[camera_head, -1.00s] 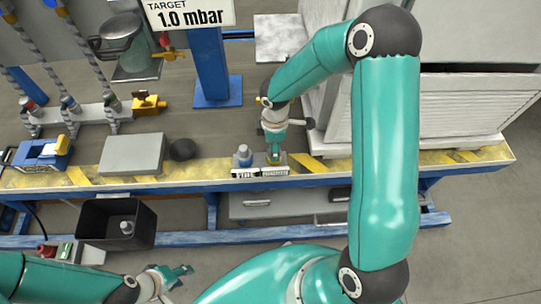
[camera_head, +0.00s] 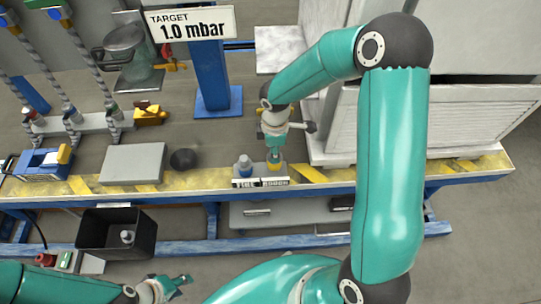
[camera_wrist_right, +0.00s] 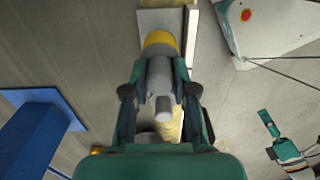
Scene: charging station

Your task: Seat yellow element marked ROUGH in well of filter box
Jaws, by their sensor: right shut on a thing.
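The filter box (camera_head: 262,182) sits at the bench's front edge, with two label plates; the right one seems to read ROUGH. A blue-and-grey element (camera_head: 245,166) stands in its left part. The yellow element (camera_head: 275,167) is upright at its right part, under my right gripper (camera_head: 274,153). In the right wrist view the right gripper (camera_wrist_right: 162,90) is shut on the grey stem of the yellow element (camera_wrist_right: 160,40). I cannot tell whether its lower end is inside the well. My left gripper (camera_head: 182,281) is low in front of the bench, away from the box; its fingers are too small to read.
A black bin (camera_head: 88,236) with a grey part in it hangs below the bench front. A grey block (camera_head: 133,164) and dark round knob (camera_head: 184,159) lie left of the box. A blue post (camera_head: 212,75) stands behind; a white louvred cabinet (camera_head: 465,120) is at right.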

